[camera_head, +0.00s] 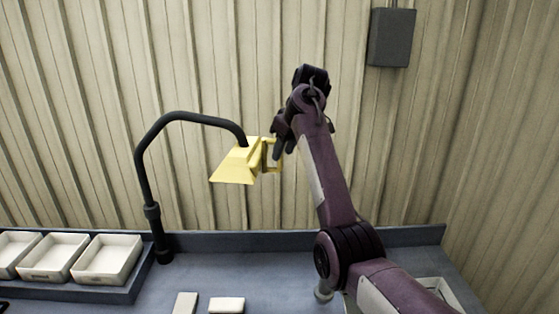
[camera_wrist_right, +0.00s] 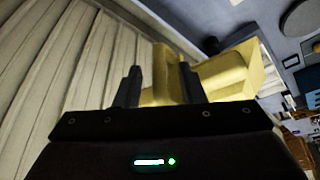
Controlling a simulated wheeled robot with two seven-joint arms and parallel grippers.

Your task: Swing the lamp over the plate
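The lamp has a black bent arm and a yellow flared shade (camera_head: 234,167) that hangs at mid-height left of my right arm. A yellow handle (camera_head: 278,156) sticks out from the shade's right side. My right gripper (camera_head: 277,148) is at this handle. A dark grey round disc (camera_wrist_right: 301,18), perhaps the plate, is cut by the top right corner of that view. No plate shows clearly in the head view. My left gripper is out of view.
The lamp's post (camera_head: 160,235) stands at the back of the blue-grey bench (camera_head: 258,275). White bins (camera_head: 108,262) stand in a tray at left. Two pale blocks (camera_head: 227,305) lie at the front. A grey box (camera_head: 391,38) is on the corrugated wall.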

